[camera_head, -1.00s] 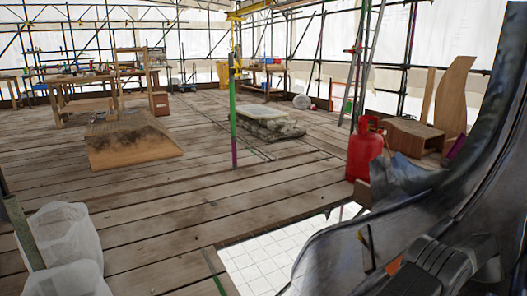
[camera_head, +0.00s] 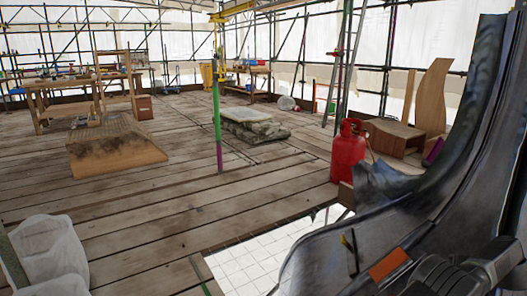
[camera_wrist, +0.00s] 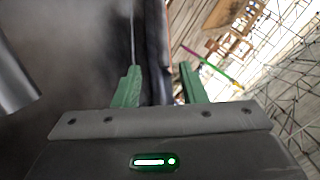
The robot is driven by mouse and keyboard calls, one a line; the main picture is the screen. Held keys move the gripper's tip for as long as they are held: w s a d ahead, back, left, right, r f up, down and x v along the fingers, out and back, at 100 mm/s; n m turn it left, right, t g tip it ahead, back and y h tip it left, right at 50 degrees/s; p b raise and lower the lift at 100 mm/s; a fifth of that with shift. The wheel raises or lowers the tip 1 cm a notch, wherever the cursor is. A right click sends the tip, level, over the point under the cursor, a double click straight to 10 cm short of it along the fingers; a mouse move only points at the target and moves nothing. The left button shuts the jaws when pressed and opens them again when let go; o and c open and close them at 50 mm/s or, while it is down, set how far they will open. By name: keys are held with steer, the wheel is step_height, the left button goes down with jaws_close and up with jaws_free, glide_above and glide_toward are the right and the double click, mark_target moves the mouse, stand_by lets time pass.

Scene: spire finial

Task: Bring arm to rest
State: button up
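My gripper (camera_wrist: 158,84) shows in the wrist view as two green fingers with a clear gap between them. The gap holds nothing that I can see. A large dark, glossy curved surface fills the left of the wrist view, behind the fingers. In the head view the dark curved metal at the right edge hides part of the floor, and my gripper's fingers cannot be made out there.
A red gas cylinder (camera_head: 348,152) stands on the plank floor, beside an opening over white tiles (camera_head: 262,255). A green and purple pole (camera_head: 217,120) rises mid-floor near stacked stone slabs (camera_head: 252,125). A wooden block (camera_head: 115,150), workbenches (camera_head: 85,85) and white sacks (camera_head: 48,250) are at left.

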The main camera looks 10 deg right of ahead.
mark_target(392, 265)
steer(key=b+x, duration=0.5)
steer(key=x, duration=0.7)
steer(key=shift+w+a, duration=0.1)
steer(key=shift+w, duration=0.05)
steer(key=shift+w+r+p, duration=0.1)
steer(key=shift+r+p, duration=0.3)
steer(key=shift+p, duration=0.1)
steer(key=shift+a+r+m+h+p, duration=0.25)
steer(key=shift+a+m+h+p, duration=0.1)
steer(key=shift+m+h, duration=0.3)
steer(key=shift+a+m+g, duration=0.1)
steer(key=shift+m+g, duration=0.25)
steer(key=shift+g, duration=0.05)
steer(key=shift+r+h, duration=0.1)
steer(key=shift+h, duration=0.15)
